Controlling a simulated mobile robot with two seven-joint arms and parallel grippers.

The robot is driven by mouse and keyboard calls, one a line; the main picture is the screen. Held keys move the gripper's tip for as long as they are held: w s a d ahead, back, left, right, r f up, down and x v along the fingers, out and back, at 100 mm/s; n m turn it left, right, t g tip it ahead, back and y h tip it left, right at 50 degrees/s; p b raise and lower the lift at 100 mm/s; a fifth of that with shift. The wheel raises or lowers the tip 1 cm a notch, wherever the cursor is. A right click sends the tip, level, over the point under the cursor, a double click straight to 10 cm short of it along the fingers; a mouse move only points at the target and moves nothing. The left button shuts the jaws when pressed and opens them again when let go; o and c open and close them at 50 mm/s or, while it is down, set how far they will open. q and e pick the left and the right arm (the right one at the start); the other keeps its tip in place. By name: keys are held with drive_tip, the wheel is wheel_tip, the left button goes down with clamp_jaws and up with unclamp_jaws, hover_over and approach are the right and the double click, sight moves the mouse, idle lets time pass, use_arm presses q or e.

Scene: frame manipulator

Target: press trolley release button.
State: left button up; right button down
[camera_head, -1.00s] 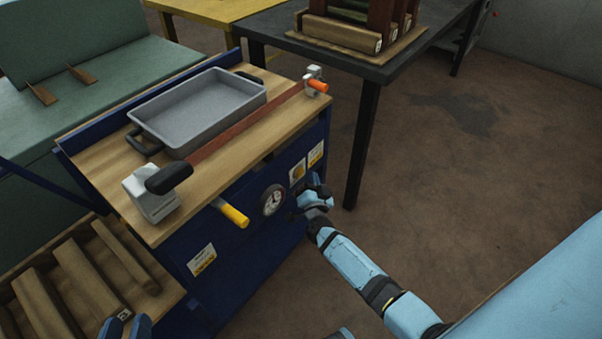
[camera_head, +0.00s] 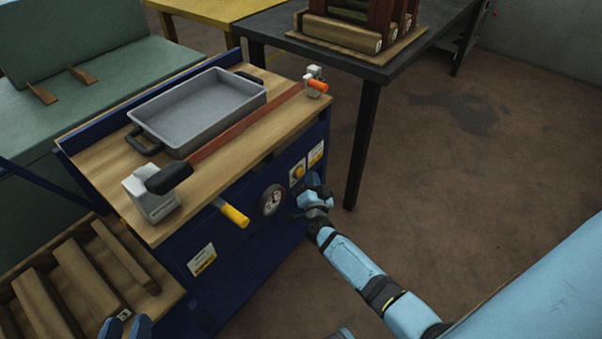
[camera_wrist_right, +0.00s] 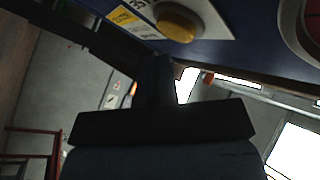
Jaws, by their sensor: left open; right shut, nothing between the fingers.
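A round yellow button (camera_head: 298,172) on a white plate is set in the blue front panel (camera_head: 232,262) of the workbench trolley. The button also shows large at the top of the right wrist view (camera_wrist_right: 178,22). My right gripper (camera_head: 314,182) is shut and empty, just below and to the right of the button in the head view. In the right wrist view its dark fingers (camera_wrist_right: 158,72) end just below the button, with a small gap visible between them. My left gripper (camera_head: 125,326) is open at the bottom left edge, only partly in view.
A round dial (camera_head: 272,200) and a yellow handle (camera_head: 232,214) are left of the button. A grey tray (camera_head: 200,108) and a long red-brown bar (camera_head: 240,128) are on the wooden top. A dark table (camera_head: 365,65) stands behind. Floor (camera_head: 470,190) at right is free.

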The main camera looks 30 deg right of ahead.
drive_tip(key=shift+w+a, duration=0.1)
drive_tip(key=shift+w, duration=0.05)
drive_tip(key=shift+w+a, duration=0.1)
drive_tip(key=shift+w, duration=0.2)
drive_tip(key=shift+w+a, duration=0.15)
drive_tip(key=shift+w, duration=0.2)
idle(1.1)
drive_tip(key=shift+s, duration=0.1)
drive_tip(key=shift+s+d+p, duration=0.3)
drive_tip(key=shift+s+p, duration=0.15)
drive_tip(key=shift+s, duration=0.2)
drive_tip(key=shift+s, duration=0.1)
drive_tip(key=shift+s+d+p, duration=0.35)
drive_tip(key=shift+s, duration=0.4)
drive_tip(key=shift+s+d+p, duration=0.3)
drive_tip(key=shift+s+p, duration=0.05)
drive_tip(key=shift+s, duration=0.4)
drive_tip(key=shift+s+d+p, duration=0.35)
drive_tip(key=shift+s, duration=0.4)
